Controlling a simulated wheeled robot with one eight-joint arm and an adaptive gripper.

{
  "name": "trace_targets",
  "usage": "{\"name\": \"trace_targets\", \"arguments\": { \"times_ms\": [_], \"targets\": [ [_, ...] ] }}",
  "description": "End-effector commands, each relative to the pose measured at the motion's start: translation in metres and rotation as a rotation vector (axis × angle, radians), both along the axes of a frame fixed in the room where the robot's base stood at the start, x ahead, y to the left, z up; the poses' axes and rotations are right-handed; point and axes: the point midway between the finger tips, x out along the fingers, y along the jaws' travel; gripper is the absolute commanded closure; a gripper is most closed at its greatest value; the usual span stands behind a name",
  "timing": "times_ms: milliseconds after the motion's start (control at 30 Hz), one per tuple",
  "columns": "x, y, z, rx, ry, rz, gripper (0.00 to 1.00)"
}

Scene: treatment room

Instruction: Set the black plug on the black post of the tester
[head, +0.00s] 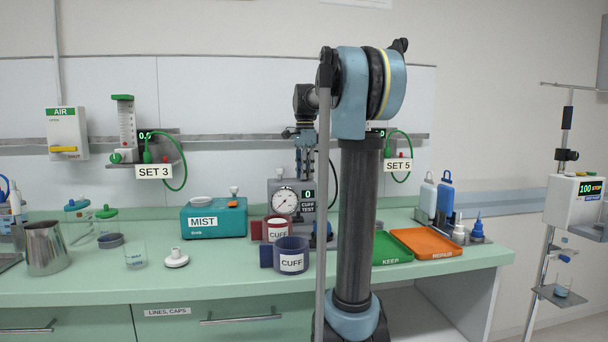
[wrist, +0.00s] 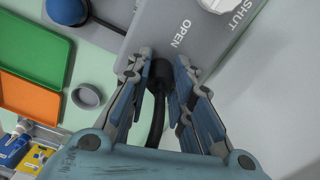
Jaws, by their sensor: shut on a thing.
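The grey tester (head: 274,190) stands on the counter with a round gauge, a small display reading 0 and a CUFF TEST label. Its grey top, marked OPEN and SHUT, also shows in the wrist view (wrist: 205,20). My gripper (head: 304,168) points down over the tester's right part. In the wrist view my gripper (wrist: 163,72) is shut on the black plug (wrist: 161,70), with a black cable running from it towards the camera. The black post does not show; the plug and fingers cover the spot below. I cannot tell whether the plug touches the tester.
Two cuff holders (head: 291,244) stand in front of the tester. The teal MIST box (head: 232,221) is to the left. The green tray (head: 386,255) and orange tray (head: 428,241) lie to the right. My arm hides part of the counter.

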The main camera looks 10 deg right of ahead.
Motion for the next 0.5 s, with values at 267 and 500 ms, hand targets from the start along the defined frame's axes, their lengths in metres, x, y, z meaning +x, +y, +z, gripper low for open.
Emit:
{"name": "trace_targets", "arguments": {
  "times_ms": [267,500],
  "targets": [
    [0.0000,0.0000,-0.0007,0.000,0.000,0.000,0.98],
    [0.0000,0.0000,-0.0009,0.000,0.000,0.000,0.77]
  ]
}}
